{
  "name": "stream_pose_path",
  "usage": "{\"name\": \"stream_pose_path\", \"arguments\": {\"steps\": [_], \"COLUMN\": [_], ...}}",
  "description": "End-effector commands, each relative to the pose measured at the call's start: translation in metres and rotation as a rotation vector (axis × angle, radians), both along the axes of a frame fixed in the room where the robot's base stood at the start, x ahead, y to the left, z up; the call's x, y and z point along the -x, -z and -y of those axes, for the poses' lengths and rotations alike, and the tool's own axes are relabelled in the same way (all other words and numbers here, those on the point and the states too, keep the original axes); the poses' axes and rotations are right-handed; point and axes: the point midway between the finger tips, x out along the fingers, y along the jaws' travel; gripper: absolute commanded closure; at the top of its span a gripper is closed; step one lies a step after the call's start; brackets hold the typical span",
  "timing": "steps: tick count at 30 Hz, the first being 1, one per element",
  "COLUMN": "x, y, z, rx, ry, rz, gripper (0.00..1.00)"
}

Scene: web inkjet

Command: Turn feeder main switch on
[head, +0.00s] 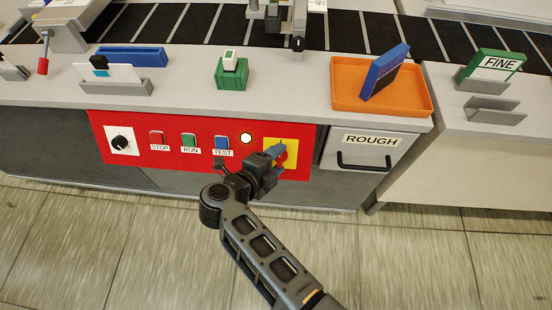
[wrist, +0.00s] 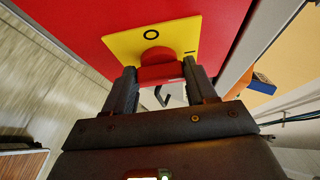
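The feeder main switch is a red rotary knob on a yellow plate (wrist: 120,45). The plate is marked with a black O and an I, and the knob's red grip (wrist: 160,74) shows in the wrist view. My gripper (wrist: 163,82) has one finger at each end of this grip, with no clear gap, and looks shut on it. In the head view, the yellow plate (head: 290,145) sits at the right end of the red panel (head: 130,158), and my gripper (head: 277,158) partly covers it. Most of the knob is hidden there.
The panel also holds a black dial (head: 119,143), a red STOP button (head: 156,137), a green RUN button (head: 188,140), a blue TEST button (head: 221,143) and a bright lamp (head: 246,138). The ROUGH drawer (head: 367,148) is close right. An orange tray (head: 345,98) sits above. The floor in front is clear.

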Motion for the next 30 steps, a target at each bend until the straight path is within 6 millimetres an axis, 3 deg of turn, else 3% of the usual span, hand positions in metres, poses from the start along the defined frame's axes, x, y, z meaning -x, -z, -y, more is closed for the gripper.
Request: {"name": "stream_pose_path", "arguments": {"steps": [8,17,30], "x": [0.0,0.004,0.052], "y": [0.0,-0.002,-0.028], "z": [0.0,-0.003,-0.035], "rx": [0.001,0.001,0.002], "ry": [0.0,-0.002,-0.002], "rz": [-0.001,0.0,-0.001], "gripper": [0.19,0.19,0.19]}}
